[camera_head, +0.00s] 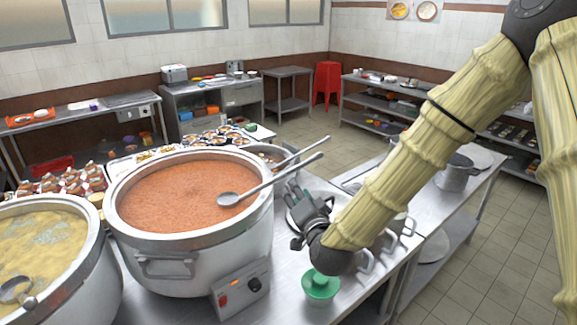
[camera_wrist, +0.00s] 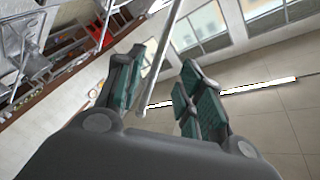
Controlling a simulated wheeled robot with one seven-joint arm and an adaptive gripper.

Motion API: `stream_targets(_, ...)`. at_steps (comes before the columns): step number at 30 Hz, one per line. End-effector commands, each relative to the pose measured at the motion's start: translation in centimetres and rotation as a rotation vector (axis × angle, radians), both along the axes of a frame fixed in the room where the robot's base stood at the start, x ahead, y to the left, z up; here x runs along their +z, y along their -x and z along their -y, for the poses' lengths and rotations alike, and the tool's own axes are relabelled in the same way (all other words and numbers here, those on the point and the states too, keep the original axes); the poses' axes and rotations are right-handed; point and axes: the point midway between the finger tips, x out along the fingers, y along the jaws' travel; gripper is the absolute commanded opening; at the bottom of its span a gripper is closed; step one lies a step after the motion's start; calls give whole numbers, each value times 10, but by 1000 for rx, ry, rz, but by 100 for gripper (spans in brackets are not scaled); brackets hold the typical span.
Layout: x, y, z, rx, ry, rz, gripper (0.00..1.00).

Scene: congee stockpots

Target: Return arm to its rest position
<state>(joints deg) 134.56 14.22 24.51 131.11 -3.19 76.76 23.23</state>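My arm reaches down from the upper right of the head view. My gripper (camera_head: 306,203) is just right of the large pot (camera_head: 155,260) of reddish congee, above the steel table. In the wrist view my gripper (camera_wrist: 158,85) has its two green-padded fingers spread apart. A thin metal rod (camera_wrist: 163,55), seemingly a ladle handle, shows between them; no finger visibly closes on it, and I cannot tell its depth. In the head view a ladle (camera_head: 262,182) rests with its bowl on the congee and its handle slanting over the rim above my gripper.
A second pot (camera_head: 80,268) of yellowish congee stands at the left with a ladle. Metal pots with handles sit close behind my wrist. A control box (camera_head: 241,289) is at the large pot's front. Tiled floor (camera_head: 470,270) lies open at the right.

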Motion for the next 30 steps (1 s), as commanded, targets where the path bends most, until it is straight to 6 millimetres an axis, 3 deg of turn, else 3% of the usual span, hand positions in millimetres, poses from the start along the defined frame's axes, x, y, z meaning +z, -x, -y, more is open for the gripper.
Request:
stream_targets(5,-80,19,9,21,94,-134,38)
stream_targets(9,-156,46,20,50,189,-274,38)
stream_targets(14,-238,88,37,92,297,-435,38)
stream_targets(21,-347,168,67,174,449,-683,38)
stream_targets(26,-408,233,92,241,546,-853,38)
stream_targets(30,-453,297,115,309,625,-1005,38)
